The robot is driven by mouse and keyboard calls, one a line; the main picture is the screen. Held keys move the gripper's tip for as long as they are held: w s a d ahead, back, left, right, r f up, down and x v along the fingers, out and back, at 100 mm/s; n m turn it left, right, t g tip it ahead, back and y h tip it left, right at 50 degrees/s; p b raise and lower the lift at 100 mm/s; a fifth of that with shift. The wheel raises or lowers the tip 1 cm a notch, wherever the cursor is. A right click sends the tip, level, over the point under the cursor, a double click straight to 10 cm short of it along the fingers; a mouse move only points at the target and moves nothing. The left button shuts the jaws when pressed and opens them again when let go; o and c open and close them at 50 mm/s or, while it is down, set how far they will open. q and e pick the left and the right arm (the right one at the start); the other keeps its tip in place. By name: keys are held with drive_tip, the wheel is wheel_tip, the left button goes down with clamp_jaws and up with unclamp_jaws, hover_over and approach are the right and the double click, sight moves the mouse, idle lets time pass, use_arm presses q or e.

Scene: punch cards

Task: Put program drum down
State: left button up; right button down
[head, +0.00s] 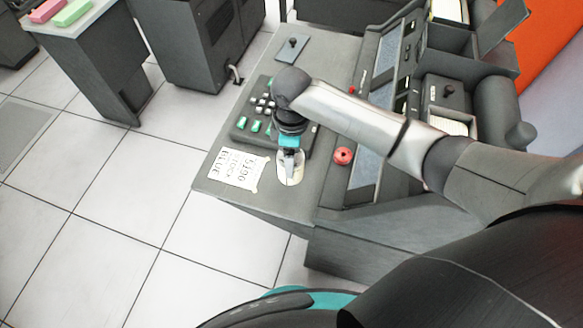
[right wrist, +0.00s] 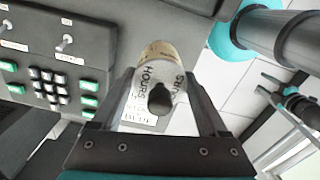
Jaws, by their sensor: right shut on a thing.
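The program drum (head: 291,178) is a small cream-white cylinder with dark printed words. It is low over the near end of the grey desk (head: 222,180), just right of the white paper label (head: 238,168). My right gripper (head: 289,152) points down and is shut on the drum. In the right wrist view the drum (right wrist: 147,72) sits between the two fingers of my right gripper (right wrist: 160,88), with a dark knob (right wrist: 160,98) toward the camera. I cannot tell whether the drum touches the desk. My left gripper is out of view.
A keypad unit (head: 247,125) with green keys stands behind the drum. A red round knob (head: 343,156) and the sloped machine panel (head: 365,165) are to the right. The desk's front edge is close, with open tiled floor (head: 130,210) left of it.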

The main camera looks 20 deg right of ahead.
drive_tip(key=shift+f, duration=0.9)
wheel_tip(320, 180, down, 4)
drive_tip(key=shift+f+b, duration=0.1)
drive_tip(key=shift+b, duration=0.65)
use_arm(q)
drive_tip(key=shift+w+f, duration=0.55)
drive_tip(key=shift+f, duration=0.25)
use_arm(e)
drive_tip(key=shift+w, duration=0.1)
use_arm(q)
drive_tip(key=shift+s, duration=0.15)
use_arm(e)
unclamp_jaws()
drive_tip(key=shift+f, duration=0.1)
use_arm(q)
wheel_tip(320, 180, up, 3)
drive_tip(key=p, duration=0.3)
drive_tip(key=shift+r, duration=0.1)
use_arm(e)
wheel_tip(320, 180, up, 12)
drive_tip(key=shift+r, duration=0.15)
